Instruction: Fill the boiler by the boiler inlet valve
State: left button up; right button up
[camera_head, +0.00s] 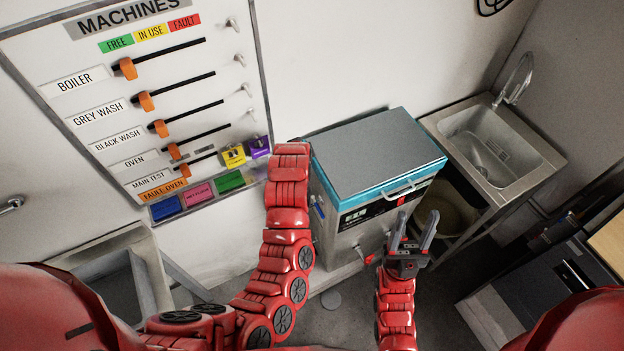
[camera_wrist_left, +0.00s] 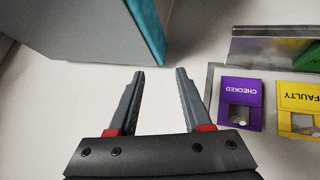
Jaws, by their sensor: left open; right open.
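The boiler (camera_head: 376,160) is taken to be the box unit with a grey lid, blue rim and dark front panel, against the wall at centre. A small blue part (camera_head: 318,206) sits on its left side; I cannot tell whether this is the inlet valve. Red fittings (camera_head: 369,259) show low on its front. My right gripper (camera_head: 414,230) is open and empty, before the boiler's front right. My left gripper (camera_wrist_left: 160,75) is open and empty in the left wrist view, pointing at bare wall beside the boiler's grey body (camera_wrist_left: 85,22). My arm hides it in the head view.
A machine status board (camera_head: 150,100) with orange sliders hangs left of the boiler. Its purple tag (camera_wrist_left: 241,100) shows near my left gripper. A metal sink (camera_head: 490,140) stands right of the boiler, another basin (camera_head: 125,265) at lower left. Dark equipment (camera_head: 560,275) fills the lower right.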

pick_arm(q)
jog(key=s+d+g, duration=0.3)
jog(key=s+g, duration=0.4)
jog(key=s, duration=0.3)
jog(key=b, duration=0.9)
send_over(317, 206)
jog(key=s, duration=0.2)
notch_tip(317, 206, down, 11)
jog(key=f+p, duration=0.1)
jog(key=f, duration=0.1)
jog(key=w+f+p, duration=0.1)
jog(key=shift+w+a+f+n+p, duration=0.1)
jog(key=shift+f+n+p, duration=0.25)
jog(key=shift+f+n, duration=0.05)
jog(key=shift+w+f+h, duration=0.15)
jog(key=shift+f+h, duration=0.15)
jog(key=shift+f, duration=0.5)
grip_shut()
